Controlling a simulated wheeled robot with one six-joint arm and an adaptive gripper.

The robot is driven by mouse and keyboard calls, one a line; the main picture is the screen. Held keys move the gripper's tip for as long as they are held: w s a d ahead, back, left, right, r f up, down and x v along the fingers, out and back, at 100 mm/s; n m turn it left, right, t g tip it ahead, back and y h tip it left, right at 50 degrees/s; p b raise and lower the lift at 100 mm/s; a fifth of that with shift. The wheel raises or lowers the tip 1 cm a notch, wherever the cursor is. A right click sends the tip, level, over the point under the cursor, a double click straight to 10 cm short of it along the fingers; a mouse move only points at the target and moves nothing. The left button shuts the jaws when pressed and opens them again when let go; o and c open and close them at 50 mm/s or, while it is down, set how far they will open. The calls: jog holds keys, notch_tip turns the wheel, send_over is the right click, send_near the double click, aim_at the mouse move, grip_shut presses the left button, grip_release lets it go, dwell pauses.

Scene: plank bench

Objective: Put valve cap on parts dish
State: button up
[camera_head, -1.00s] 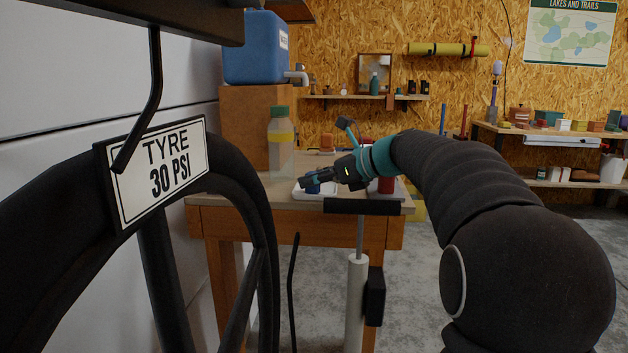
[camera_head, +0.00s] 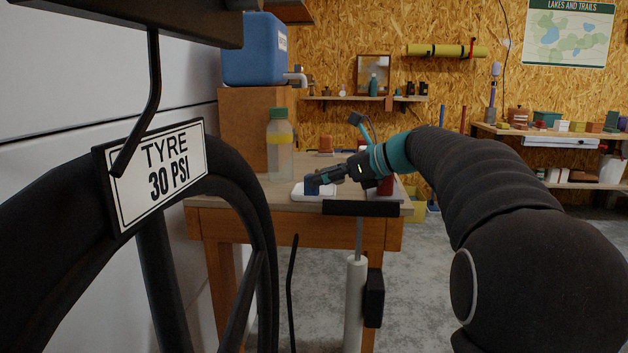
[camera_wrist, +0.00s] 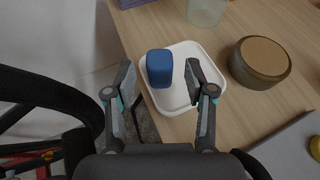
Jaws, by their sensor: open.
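The valve cap, a dark blue rounded block (camera_wrist: 159,68), stands in the white parts dish (camera_wrist: 212,72), left of the dish's middle in the wrist view. In the head view, the blue cap (camera_head: 311,184) shows at the left tip of my gripper, over the white dish (camera_head: 299,191) on the bench. My gripper (camera_wrist: 161,82) is open, with one finger on each side of the cap. Gaps show between the cap and both fingers in the wrist view. The cap's underside is hidden.
A round container with a brown top (camera_wrist: 262,58) stands right of the dish. A clear bottle with a green lid (camera_head: 279,145) stands on the bench (camera_head: 222,201) behind. A wheel with a tyre sign (camera_head: 158,165) fills the near left. Bare planks lie between dish and container.

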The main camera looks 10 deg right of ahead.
jog(key=v, duration=0.9)
jog(key=shift+a, duration=0.2)
dwell(0.7)
